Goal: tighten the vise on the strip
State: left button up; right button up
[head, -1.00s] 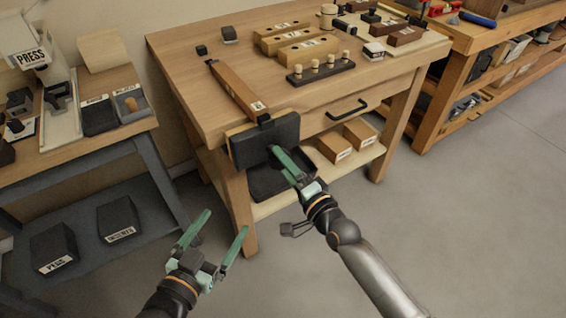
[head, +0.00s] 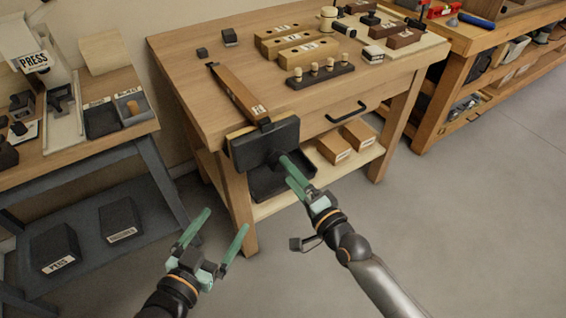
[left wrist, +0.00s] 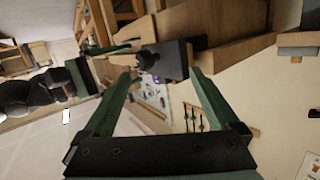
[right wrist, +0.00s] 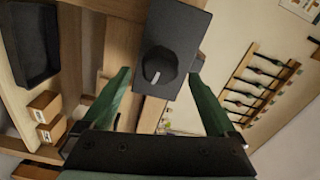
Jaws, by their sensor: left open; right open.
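The vise (head: 250,150) is a dark block on the front left end of the wooden bench, with a round hub on its outer face. In the right wrist view the vise face (right wrist: 180,30) shows a hub with a pale elongated end. A brown labelled strip (head: 236,92) lies on the bench top behind the vise; whether the jaws press on it I cannot tell. My right gripper (head: 288,172) is open just in front of the hub, apparently apart from it. My left gripper (head: 224,220) is open and empty, low in front of the bench. The vise also shows in the left wrist view (left wrist: 172,60).
Wooden blocks (head: 300,46) and a dark peg rack (head: 320,73) stand on the bench. A dark tray (head: 285,182) and small boxes (head: 333,148) sit on the shelf below. A press table (head: 80,150) stands at left. The floor at right is clear.

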jog(key=shift+p+v, duration=0.5)
jog(key=shift+v, duration=1.4)
